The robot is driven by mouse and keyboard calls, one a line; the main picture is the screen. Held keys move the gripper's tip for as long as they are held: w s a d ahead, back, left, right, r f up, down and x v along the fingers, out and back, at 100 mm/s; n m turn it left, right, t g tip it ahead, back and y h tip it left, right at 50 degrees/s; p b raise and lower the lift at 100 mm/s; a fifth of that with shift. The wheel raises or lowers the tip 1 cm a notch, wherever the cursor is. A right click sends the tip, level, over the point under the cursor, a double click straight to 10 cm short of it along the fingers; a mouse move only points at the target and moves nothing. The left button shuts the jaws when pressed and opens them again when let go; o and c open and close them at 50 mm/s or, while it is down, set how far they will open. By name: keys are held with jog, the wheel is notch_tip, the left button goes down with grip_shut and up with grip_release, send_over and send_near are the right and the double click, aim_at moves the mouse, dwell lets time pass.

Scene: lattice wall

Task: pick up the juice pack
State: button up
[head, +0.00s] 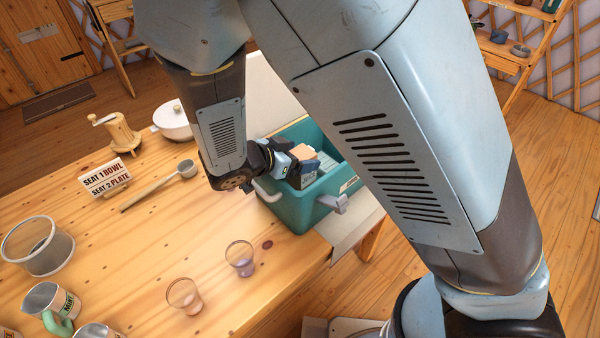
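A teal bin (285,209) with pale handles stands at the right end of the wooden table. My gripper (301,176) reaches over its left wall and into its top opening. A small tan-orange block-like thing (305,153) shows right at the gripper; I cannot tell whether it is the juice pack or whether the fingers touch it. A pale ribbed thing (328,166) lies in the bin just right of the gripper. The fingertips are too small and dark to read.
On the wooden table (140,245) are two clear glasses (240,258) (184,296), a ladle (160,186), a seat sign (105,178), a wooden grinder (120,133), a white lidded pot (172,121), a glass bowl (38,246) and mugs (55,305). The table middle is clear.

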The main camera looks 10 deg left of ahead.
grip_shut()
dwell(0.6)
jog(key=shift+r, duration=0.1)
